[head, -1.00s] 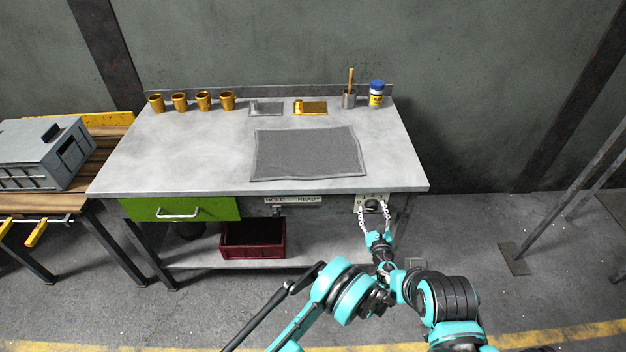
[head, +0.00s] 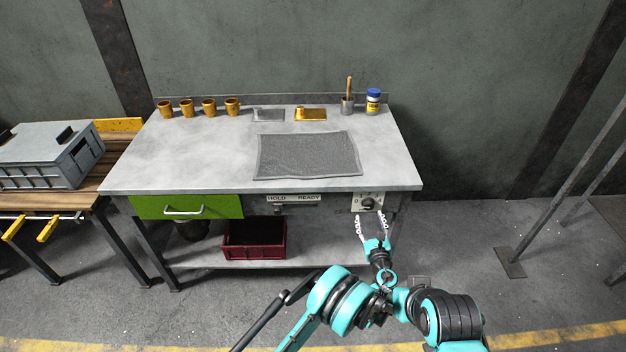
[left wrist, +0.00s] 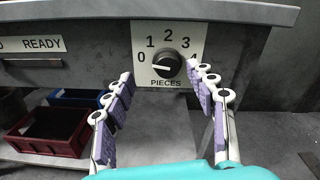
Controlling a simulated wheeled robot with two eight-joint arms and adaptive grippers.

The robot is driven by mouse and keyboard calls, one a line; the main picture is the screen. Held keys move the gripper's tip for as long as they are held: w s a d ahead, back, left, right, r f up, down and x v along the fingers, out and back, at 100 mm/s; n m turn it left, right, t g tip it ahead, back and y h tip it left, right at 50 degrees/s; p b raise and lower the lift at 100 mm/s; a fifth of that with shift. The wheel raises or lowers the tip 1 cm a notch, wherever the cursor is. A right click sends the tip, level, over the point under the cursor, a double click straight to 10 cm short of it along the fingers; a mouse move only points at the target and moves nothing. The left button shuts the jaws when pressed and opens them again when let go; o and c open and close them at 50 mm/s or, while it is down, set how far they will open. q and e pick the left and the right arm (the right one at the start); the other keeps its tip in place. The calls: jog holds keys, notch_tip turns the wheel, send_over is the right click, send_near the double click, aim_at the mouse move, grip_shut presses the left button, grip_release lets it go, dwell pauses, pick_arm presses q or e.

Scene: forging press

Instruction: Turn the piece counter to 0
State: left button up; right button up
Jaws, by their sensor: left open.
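The piece counter is a black round knob (left wrist: 168,65) on a white plate (left wrist: 186,47) marked 0 to 4 and PIECES. The plate is on the front of the bench, and in the head view the knob (head: 368,204) is at the right end below the top. Its white pointer line points left, toward the 0. My left gripper (head: 370,217) is open and empty, just below and in front of the plate. In the left wrist view its two fingers (left wrist: 165,82) stand apart on either side of the knob, not closed on it. The right finger partly hides the 4.
The HOLD/READY label (head: 293,198) and a green drawer (head: 187,207) are left of the counter. A dark red crate (head: 254,239) stands on the lower shelf. The bench top (head: 205,150) carries cups, a grey mat (head: 307,155) and a blue-capped bottle (head: 373,101).

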pick_arm(q)
jog(key=a+r+n+g+y+p, duration=0.2)
jog(key=a+r+n+g, duration=0.3)
jog(key=a+r+n, duration=0.8)
jog(key=shift+s+a+r+y, duration=0.25)
jog(key=shift+a+r+y, duration=0.05)
jog(key=shift+a+r, duration=3.55)
jog(key=shift+d+r, duration=0.2)
jog(key=s+a+r+n+g, duration=0.1)
jog(key=s+a+r+n, duration=0.15)
jog(key=s+a, duration=0.3)
jog(key=s+a+r+n+g+h, duration=0.1)
jog(key=s+a+r+n+g, duration=0.1)
jog(key=s+a+n, duration=0.35)
jog(key=s+a+r+n+g, duration=0.1)
jog(key=s+a+r+n, duration=0.15)
jog(key=s, duration=0.45)
jog(key=s+a+f+n+h, duration=0.1)
jog(key=s+n, duration=0.3)
jog(key=s, duration=0.5)
jog(key=s+a+f+n+g+h, duration=0.1)
jog(key=s+f+n, duration=0.2)
jog(key=s, duration=0.7)
jog(key=shift+s+a+f+n+g+h, duration=0.2)
jog(key=shift+a+f+n+g+h, duration=0.15)
jog(key=shift+n, duration=0.7)
